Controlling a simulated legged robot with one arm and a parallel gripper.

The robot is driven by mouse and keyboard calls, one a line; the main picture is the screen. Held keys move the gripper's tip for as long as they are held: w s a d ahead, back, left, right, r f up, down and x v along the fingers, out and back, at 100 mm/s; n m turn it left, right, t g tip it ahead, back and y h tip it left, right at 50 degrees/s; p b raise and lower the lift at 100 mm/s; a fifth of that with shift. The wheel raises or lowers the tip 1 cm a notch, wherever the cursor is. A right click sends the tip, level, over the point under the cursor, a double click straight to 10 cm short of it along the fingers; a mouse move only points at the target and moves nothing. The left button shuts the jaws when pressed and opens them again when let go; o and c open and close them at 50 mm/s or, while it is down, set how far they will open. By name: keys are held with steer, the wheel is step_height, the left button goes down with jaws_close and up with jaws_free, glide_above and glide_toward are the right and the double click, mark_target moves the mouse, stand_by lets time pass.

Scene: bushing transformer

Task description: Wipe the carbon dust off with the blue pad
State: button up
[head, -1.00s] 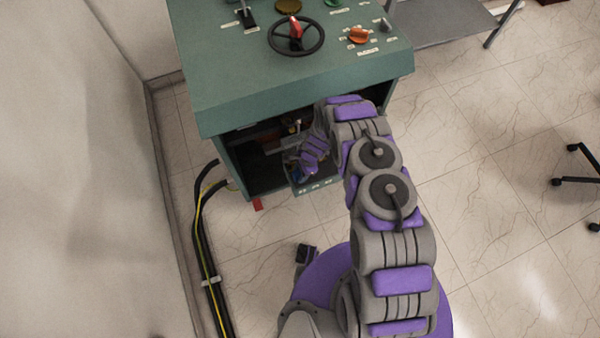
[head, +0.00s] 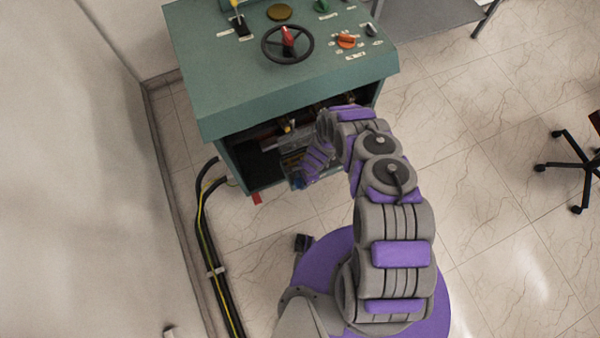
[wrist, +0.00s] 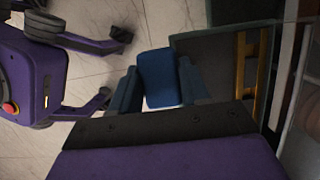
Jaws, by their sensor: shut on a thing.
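The blue pad (wrist: 159,78) is held between the two fingers of my gripper (wrist: 160,88) in the wrist view. My gripper is shut on it. In the head view my gripper (head: 298,180) is small and dark, at the open front of the green cabinet (head: 262,88), low near the opening's bottom edge. I cannot tell whether the pad touches anything. No carbon dust can be made out in either view.
Inside the cabinet's dark opening (head: 250,160) are several parts, partly hidden by my arm. A handwheel (head: 287,44) and knobs sit on top. Black cables (head: 207,240) run along the floor at left. A wheeled chair base (head: 575,168) stands at right. The floor between is clear.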

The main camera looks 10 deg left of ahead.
steer(key=shift+s+d, duration=0.55)
steer(key=shift+s, duration=0.15)
steer(key=shift+s+d, duration=0.6)
steer(key=shift+s, duration=0.35)
steer(key=shift+s+d, duration=0.55)
steer(key=shift+s, duration=0.35)
